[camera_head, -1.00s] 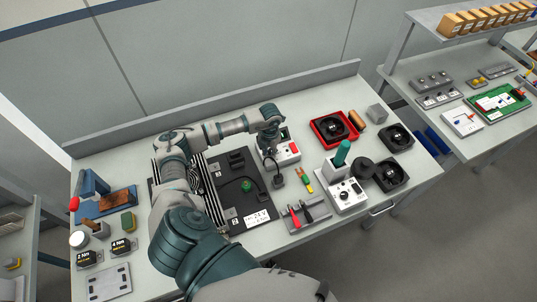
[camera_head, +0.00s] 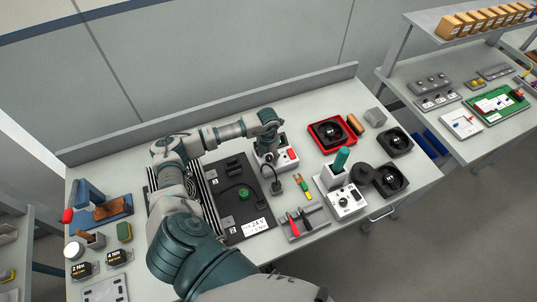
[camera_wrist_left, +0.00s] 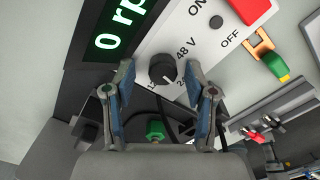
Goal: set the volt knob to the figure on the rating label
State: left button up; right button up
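The volt knob (camera_wrist_left: 163,70) is black and round, on a white panel with "48 V" printed beside it and smaller, partly hidden figures below. My left gripper (camera_wrist_left: 165,82) is open, its two fingers on either side of the knob with gaps to it. In the head view the left gripper (camera_head: 266,140) is over the white box (camera_head: 290,157) with a red switch, and hides the knob. The rating label (camera_head: 255,227) is white, on the dark board's front edge, and appears to read 24 V. My right gripper is not in view.
A green display (camera_wrist_left: 118,30) reading "0 rp…" and a red switch (camera_wrist_left: 250,8) flank the knob. A black plug (camera_head: 276,187) and a small green-and-yellow part (camera_head: 303,187) lie near the box.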

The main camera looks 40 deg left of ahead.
pick_arm(q)
jog(key=shift+d+r, duration=0.1)
jog(key=shift+r, duration=0.1)
notch_tip(320, 180, up, 11)
jog(key=shift+w+a+r, duration=0.15)
jog(key=shift+a, duration=0.1)
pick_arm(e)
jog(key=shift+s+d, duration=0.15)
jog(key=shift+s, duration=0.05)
pick_arm(q)
jog(key=shift+c, duration=0.7)
jog(key=shift+m, duration=0.8)
jog(key=r+p, duration=0.1)
jog(key=r, duration=0.1)
jog(key=r+p, duration=0.2)
jog(key=r, duration=0.1)
jog(key=shift+w+d+r+p, duration=0.1)
jog(key=shift+d+r+p, duration=0.2)
jog(key=shift+p, duration=0.1)
jog(key=shift+c, duration=0.7)
jog(key=p, duration=0.2)
send_near(268, 156)
jog(key=f, duration=0.9)
jog(key=shift+d+f, duration=0.25)
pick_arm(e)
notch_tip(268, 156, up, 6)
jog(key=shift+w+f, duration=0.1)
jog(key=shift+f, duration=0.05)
